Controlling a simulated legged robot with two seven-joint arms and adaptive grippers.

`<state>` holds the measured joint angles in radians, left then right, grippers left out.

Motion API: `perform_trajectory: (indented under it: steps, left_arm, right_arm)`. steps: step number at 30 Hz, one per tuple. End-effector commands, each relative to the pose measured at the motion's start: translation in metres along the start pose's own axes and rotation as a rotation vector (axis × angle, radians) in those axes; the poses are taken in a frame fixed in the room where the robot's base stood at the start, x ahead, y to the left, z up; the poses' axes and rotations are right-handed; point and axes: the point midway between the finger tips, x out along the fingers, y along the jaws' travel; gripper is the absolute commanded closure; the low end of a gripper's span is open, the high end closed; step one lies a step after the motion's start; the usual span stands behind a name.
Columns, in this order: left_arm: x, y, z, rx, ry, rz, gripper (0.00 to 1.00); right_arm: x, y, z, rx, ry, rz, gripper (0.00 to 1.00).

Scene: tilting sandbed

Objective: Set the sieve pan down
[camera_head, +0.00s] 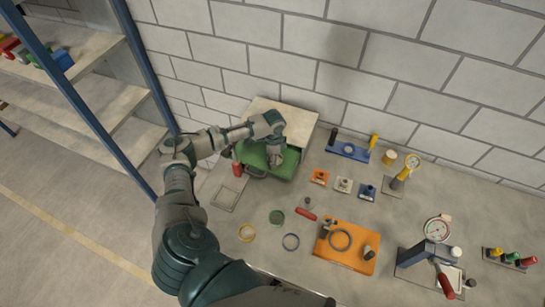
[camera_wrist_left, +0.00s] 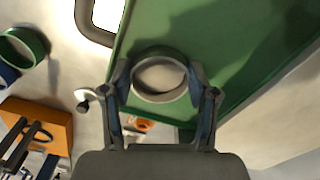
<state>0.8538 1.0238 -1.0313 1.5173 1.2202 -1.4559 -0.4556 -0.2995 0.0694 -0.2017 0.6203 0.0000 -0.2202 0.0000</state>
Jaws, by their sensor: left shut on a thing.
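The sieve pan (camera_wrist_left: 160,96) is a round grey ring with a pale inside. In the left wrist view it sits between the two fingertips of my left gripper (camera_wrist_left: 160,80), which is shut on it. In the head view my left gripper (camera_head: 275,155) is over the green tray (camera_head: 283,170) against the wall, and the pan is mostly hidden by it. The green tray (camera_wrist_left: 240,60) also fills much of the wrist view behind the pan. I cannot tell whether the pan touches the tray. My right gripper is not in view.
A beige box (camera_head: 290,118) stands behind the green tray. Yellow (camera_head: 247,241), green (camera_head: 277,209) and blue (camera_head: 283,243) rings lie on the table in front. An orange board (camera_head: 345,262) with a grey ring lies right of them. Gauges and small blocks stand further right. A shelf is at left.

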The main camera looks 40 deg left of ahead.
Motion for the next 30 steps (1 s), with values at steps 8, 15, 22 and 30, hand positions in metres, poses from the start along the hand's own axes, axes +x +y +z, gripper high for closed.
perform_trajectory:
  steps: [8,15,22,30]
  left_arm:
    - [0.004,-0.003,0.004,-0.001,0.002,0.003,0.16]
    - [0.004,-0.003,0.004,-0.001,0.002,0.003,0.16]
    - [0.004,-0.002,0.003,-0.001,0.001,0.002,0.16]
    - [0.003,-0.001,0.002,-0.001,0.001,0.002,0.16]
  right_arm:
    - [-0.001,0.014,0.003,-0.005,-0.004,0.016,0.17]
    - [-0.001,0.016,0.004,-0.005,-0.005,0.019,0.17]
    - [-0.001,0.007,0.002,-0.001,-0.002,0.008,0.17]
    - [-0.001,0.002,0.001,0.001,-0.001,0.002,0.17]
